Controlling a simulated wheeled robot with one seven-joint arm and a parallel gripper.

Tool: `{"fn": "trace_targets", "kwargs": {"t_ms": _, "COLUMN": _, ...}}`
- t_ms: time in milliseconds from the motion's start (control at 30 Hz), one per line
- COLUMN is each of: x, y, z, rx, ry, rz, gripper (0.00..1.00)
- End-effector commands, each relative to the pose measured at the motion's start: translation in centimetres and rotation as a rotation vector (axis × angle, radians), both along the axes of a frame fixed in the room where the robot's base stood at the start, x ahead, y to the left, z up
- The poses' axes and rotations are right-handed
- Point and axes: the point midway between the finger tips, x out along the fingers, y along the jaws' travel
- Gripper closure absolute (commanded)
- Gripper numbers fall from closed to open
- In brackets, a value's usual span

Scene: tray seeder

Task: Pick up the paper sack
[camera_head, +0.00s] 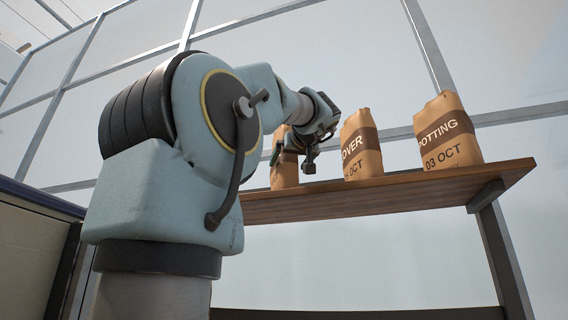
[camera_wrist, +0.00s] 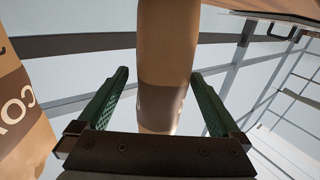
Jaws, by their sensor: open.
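Three brown paper sacks stand on a wooden shelf. The left sack (camera_head: 284,178) is partly hidden behind my gripper (camera_head: 293,158). The middle sack (camera_head: 361,150) has a dark band with cut-off lettering "OVER", and the right sack (camera_head: 446,135) reads "POTTING 03 OCT". In the wrist view my gripper (camera_wrist: 160,73) is open, with one green finger on each side of a plain brown sack (camera_wrist: 166,45) with a darker band.
The wooden shelf (camera_head: 400,192) has a dark bracket and post (camera_head: 503,255) at its right end. A lettered sack (camera_wrist: 22,115) stands close left of my gripper in the wrist view. Framed glazing panels lie behind. A panelled unit (camera_head: 30,250) stands at the far left.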

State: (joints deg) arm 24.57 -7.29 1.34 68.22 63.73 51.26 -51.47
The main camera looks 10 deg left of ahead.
Motion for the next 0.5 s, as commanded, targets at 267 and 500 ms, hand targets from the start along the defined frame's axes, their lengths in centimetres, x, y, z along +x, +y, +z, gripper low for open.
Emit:
{"fn": "trace_targets", "kwargs": {"t_ms": 267, "x": 3.3, "y": 1.5, "z": 0.5, "rx": 0.0, "ry": 0.002, "rz": 0.002, "gripper": 0.0}}
{"fn": "trace_targets", "kwargs": {"t_ms": 500, "x": 3.8, "y": 1.7, "z": 0.2, "rx": 0.0, "ry": 0.0, "rz": 0.0, "gripper": 0.0}}
